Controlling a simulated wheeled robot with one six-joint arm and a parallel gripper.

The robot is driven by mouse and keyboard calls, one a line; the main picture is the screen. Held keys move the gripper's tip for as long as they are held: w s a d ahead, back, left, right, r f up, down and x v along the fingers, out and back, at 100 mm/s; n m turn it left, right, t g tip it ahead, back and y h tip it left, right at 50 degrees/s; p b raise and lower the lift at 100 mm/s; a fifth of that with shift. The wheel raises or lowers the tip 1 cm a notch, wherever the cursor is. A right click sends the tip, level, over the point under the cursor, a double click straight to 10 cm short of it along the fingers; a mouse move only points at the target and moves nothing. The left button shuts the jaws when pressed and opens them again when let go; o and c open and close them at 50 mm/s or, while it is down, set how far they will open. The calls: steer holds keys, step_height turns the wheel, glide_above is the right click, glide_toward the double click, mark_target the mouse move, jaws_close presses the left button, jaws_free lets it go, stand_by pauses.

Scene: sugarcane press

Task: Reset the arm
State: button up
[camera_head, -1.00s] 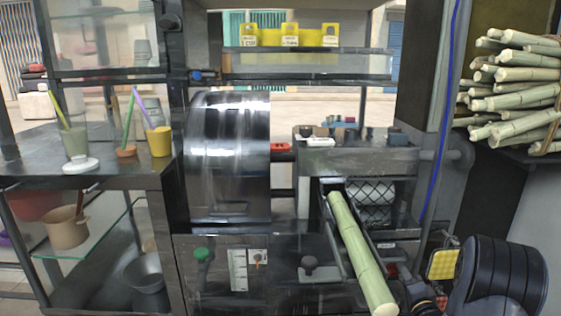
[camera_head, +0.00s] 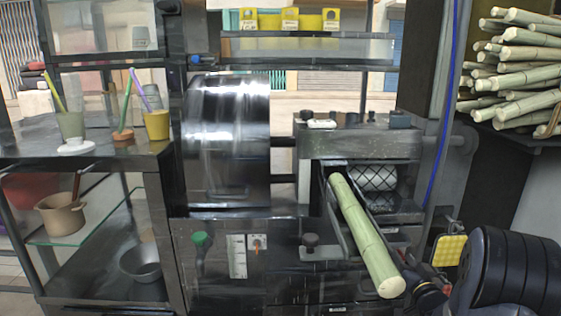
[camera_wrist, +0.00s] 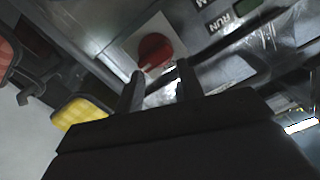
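My gripper (camera_wrist: 161,67) shows in the wrist view with its two dark fingers apart and nothing between them. A red round knob (camera_wrist: 155,52) on a pale square plate lies just beyond the fingertips; I cannot tell whether they touch it. In the head view my dark ribbed arm is at the lower right, beside the press, and its gripper end is hard to make out there. A green sugarcane stalk (camera_head: 365,235) lies sloping in the feed chute of the press (camera_head: 360,145).
A yellow pad (camera_head: 449,250) stands close to my arm; it also shows in the wrist view (camera_wrist: 80,113). A stack of cut cane (camera_head: 520,70) is on a shelf at upper right. Cups, including a yellow one (camera_head: 157,125), stand on the left table.

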steer(key=shift+s+a+n+b, duration=0.15)
steer(key=shift+s+n+b, duration=0.3)
steer(key=shift+n, duration=0.6)
steer(key=shift+s+a+n+b, duration=0.15)
steer(key=shift+s+n+b, duration=0.25)
steer(key=shift+n, duration=0.65)
